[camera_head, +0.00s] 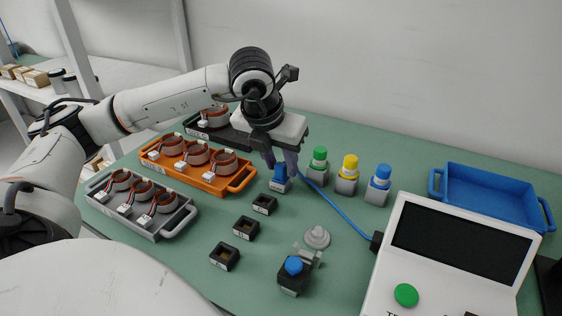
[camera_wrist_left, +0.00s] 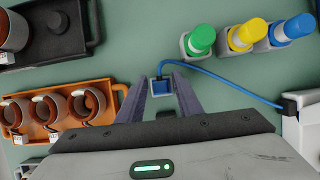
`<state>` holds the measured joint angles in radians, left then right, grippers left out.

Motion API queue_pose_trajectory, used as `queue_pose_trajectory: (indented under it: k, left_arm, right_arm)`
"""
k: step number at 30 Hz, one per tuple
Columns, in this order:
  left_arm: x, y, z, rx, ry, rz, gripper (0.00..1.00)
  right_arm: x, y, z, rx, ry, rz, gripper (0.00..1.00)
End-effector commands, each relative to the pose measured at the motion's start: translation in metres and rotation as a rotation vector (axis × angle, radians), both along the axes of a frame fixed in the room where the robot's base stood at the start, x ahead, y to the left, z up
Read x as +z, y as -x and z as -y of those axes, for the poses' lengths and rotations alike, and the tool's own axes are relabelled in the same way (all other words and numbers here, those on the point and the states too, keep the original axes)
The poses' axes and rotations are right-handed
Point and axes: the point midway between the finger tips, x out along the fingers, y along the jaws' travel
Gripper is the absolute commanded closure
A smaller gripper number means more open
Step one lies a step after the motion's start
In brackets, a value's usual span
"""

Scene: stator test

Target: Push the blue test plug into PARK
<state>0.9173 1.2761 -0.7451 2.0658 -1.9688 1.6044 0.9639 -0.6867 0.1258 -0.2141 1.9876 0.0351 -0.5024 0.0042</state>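The blue test plug (camera_head: 280,172) is upright at the middle of the green table, with a blue cable running right to the white tester. My left gripper (camera_head: 280,164) points down from above, one finger on each side of the plug. The plug's lower end is at a small holder with a pale label. I cannot read PARK there or tell how deep the plug sits. My right gripper is out of view.
Three small black sockets (camera_head: 246,228) lie in front. Green, yellow and blue-capped bottles (camera_head: 347,182) stand close on the right. An orange tray (camera_head: 237,185) with stators is on the left. The white tester (camera_head: 385,290) and a blue bin (camera_head: 490,214) are at the right.

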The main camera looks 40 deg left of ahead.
Motion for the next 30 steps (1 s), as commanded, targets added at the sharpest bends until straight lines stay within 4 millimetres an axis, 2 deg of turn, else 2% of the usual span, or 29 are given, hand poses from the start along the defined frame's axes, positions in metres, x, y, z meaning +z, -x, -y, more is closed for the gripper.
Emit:
queue_pose_trajectory:
  k: [13,17,24,30]
  left_arm:
    - [0.000,0.000,0.000,0.000,0.000,0.000,0.60]
    - [0.023,0.008,0.002,0.000,0.000,0.004,0.60]
    - [0.069,0.026,0.008,0.000,0.000,0.004,0.60]
    - [0.091,0.035,0.012,-0.001,0.001,0.002,0.60]
  right_arm:
    - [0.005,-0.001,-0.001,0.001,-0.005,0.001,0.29]
    - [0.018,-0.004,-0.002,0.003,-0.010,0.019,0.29]
    - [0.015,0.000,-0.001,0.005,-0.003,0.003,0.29]
    - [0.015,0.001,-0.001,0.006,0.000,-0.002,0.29]
